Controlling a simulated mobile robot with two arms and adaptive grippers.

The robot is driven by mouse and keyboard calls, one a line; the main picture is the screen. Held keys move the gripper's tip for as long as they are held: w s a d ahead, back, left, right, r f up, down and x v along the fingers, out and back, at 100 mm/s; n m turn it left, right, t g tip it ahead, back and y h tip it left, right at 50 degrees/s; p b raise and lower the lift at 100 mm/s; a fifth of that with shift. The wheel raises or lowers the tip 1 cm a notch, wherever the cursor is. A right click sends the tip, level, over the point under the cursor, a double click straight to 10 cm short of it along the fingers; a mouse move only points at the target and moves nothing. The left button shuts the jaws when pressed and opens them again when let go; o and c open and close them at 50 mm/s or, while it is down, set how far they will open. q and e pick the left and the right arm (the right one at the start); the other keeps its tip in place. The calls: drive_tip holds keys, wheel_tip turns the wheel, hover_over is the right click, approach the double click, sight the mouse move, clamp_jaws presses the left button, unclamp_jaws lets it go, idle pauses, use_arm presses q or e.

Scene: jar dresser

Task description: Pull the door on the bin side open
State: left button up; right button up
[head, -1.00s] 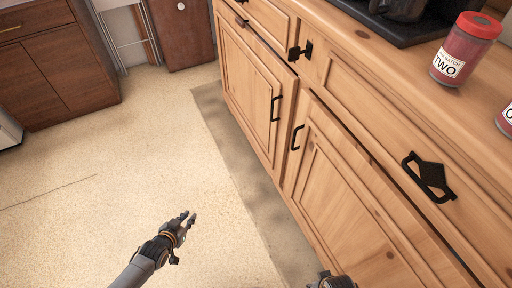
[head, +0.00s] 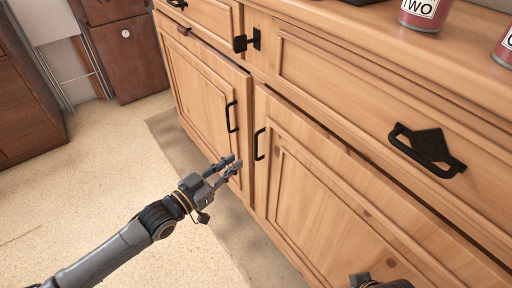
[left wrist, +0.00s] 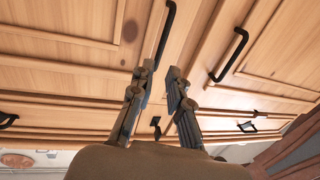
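Two light wood cabinet doors, the left door (head: 205,95) and the right door (head: 330,195), stand side by side and look shut. The left door has a black handle (head: 232,117) and the right door has a black handle (head: 259,144). My left gripper (head: 236,164) is open and empty, just in front of and below these handles. In the left wrist view, the right door's handle (left wrist: 165,35) lies beyond the fingertips, near the gap between them; the left door's handle (left wrist: 229,55) is to the right. My right gripper (head: 378,282) barely shows at the bottom edge, its fingers unclear. No bin is visible.
Drawers with black pulls (head: 427,148) sit above the doors, with a black latch (head: 246,41) between them. Red jars (head: 423,12) stand on the counter. The floor (head: 110,165) left of the cabinet is clear.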

sight(255, 146)
use_arm(q)
drive_tip(key=b+x, duration=0.1)
drive_tip(key=x, duration=0.6)
drive_tip(key=shift+w+d, duration=0.15)
drive_tip(key=shift+w, duration=0.1)
drive_tip(key=shift+b+x, duration=0.3)
drive_tip(key=shift+x, duration=0.6)
drive_tip(key=shift+w+d, duration=0.25)
use_arm(e)
drive_tip(key=shift+w+a+f+t, duration=0.15)
drive_tip(key=shift+w+t, duration=0.1)
drive_tip(key=shift+w, duration=0.3)
drive_tip(key=shift+w+a+f+t, duration=0.15)
drive_tip(key=shift+w+t, duration=0.15)
drive_tip(key=shift+w, duration=0.2)
drive_tip(key=shift+w+a+f+t, duration=0.15)
drive_tip(key=shift+w+t, duration=0.1)
drive_tip(key=shift+w, duration=0.3)
use_arm(q)
clamp_jaws()
